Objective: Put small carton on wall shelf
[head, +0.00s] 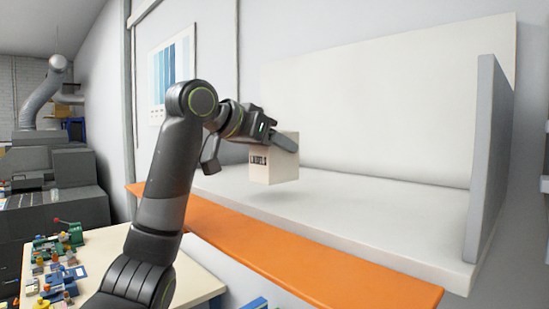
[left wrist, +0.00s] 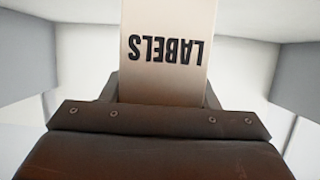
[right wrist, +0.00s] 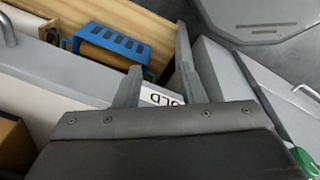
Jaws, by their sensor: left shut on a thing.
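The small carton (head: 273,168) is a cream box marked LABELS; its printed face also shows upside down in the left wrist view (left wrist: 165,75). My left gripper (head: 284,143) is shut on the carton's upper part. It holds the carton over the white wall shelf (head: 390,227), slightly above the board, with a soft shadow below. The shelf has a pale back panel and a grey side panel at right. My right gripper (right wrist: 158,75) shows only in the right wrist view, open with a gap between its fingers.
An orange strip (head: 300,265) runs along the shelf front. The shelf board is clear right of the carton. A workbench (head: 110,255) with small coloured parts stands at lower left. Below my right gripper are a blue slotted holder (right wrist: 112,42) and grey box-like surfaces.

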